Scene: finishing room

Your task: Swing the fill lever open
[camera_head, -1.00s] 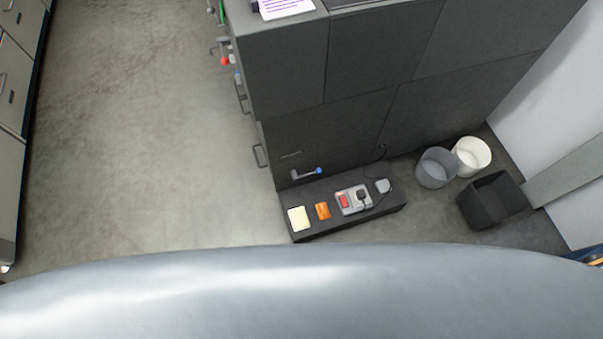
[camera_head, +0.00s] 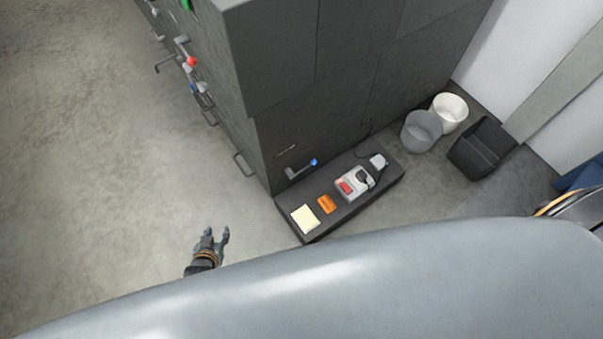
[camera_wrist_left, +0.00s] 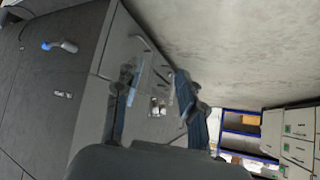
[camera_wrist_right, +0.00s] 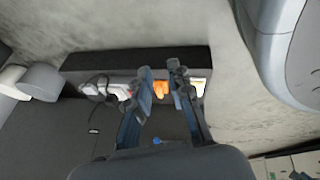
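A lever with a blue knob (camera_head: 302,167) sticks out of the dark cabinet's side, above a low plinth. It also shows in the left wrist view (camera_wrist_left: 62,46), and its knob in the right wrist view (camera_wrist_right: 157,141). More levers, one with a red knob (camera_head: 191,62), are on the cabinet's front; I cannot tell which is the fill lever. My left gripper (camera_head: 217,234) is open and empty, apart from the cabinet, over the floor. In the left wrist view its fingers (camera_wrist_left: 156,92) frame the cabinet front. My right gripper (camera_wrist_right: 162,76) is partly open and empty; the head view hides it.
The plinth (camera_head: 320,225) holds a cream pad (camera_head: 305,218), an orange item (camera_head: 326,204) and a grey device with a red part (camera_head: 354,184). A grey bucket (camera_head: 421,131), a white bucket (camera_head: 449,112) and a black bin (camera_head: 482,148) stand right. Floor at left is clear.

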